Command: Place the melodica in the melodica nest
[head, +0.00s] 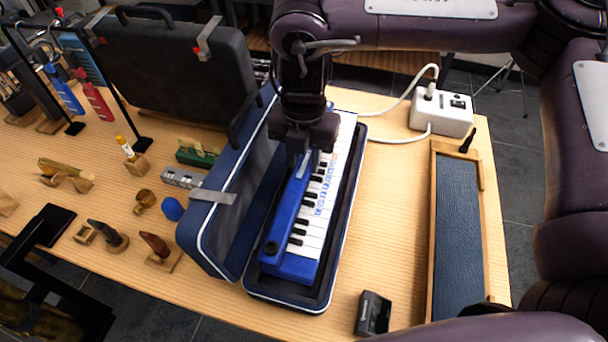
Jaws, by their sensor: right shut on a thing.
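The blue melodica (292,257) with its white and black keys lies lengthwise within the outline of the open blue case (333,254), keys facing up. I cannot tell whether it rests on the case floor or is held just above it. My right gripper (306,160) comes down from above and is shut on the melodica near its middle, hiding part of its far half. A wooden tray with a dark blue lining (457,238) stands empty to the right; I cannot tell whether the tray or the case is the melodica nest. My left gripper is not in view.
The case lid (207,256) stands open on the left. A white power box (441,112) with cables is at the back right. A small black device (373,313) lies near the front edge. Several small instruments on wooden stands and a large black case (180,75) fill the left.

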